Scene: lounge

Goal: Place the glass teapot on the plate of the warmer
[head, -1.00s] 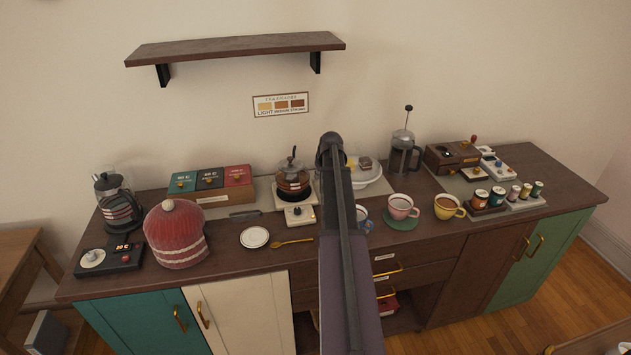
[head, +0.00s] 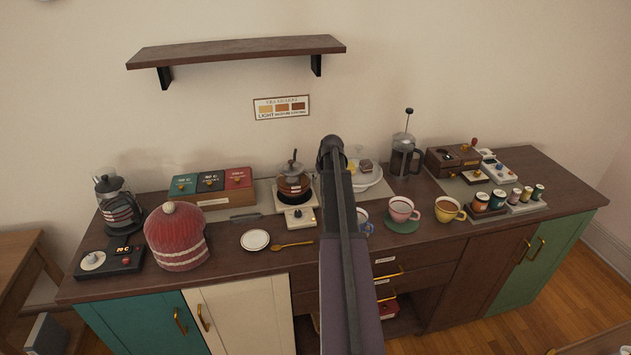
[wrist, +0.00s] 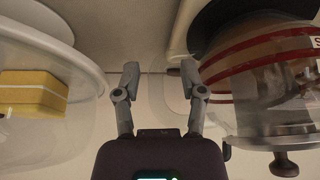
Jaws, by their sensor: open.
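The glass teapot (head: 293,184) holds brown tea and has a dark lid with a knob. It stands upright on the dark round plate (head: 284,203) of the white warmer (head: 299,218) in the head view. In the wrist view the teapot (wrist: 262,85) is at the right with red bands, its base by the warmer's black plate (wrist: 222,18). My gripper (wrist: 160,75) is open in the wrist view. Its right finger is close to the teapot's side. The clear handle shows faintly between the fingers; contact cannot be told. In the head view my arm hides the gripper.
Right of the warmer is a glass-covered cake stand (head: 374,184); its dome with yellow cake (wrist: 32,92) is close left of my gripper in the wrist view. A small white saucer (head: 255,240) and a spoon (head: 292,246) lie in front. A red tea cosy (head: 177,236) stands left.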

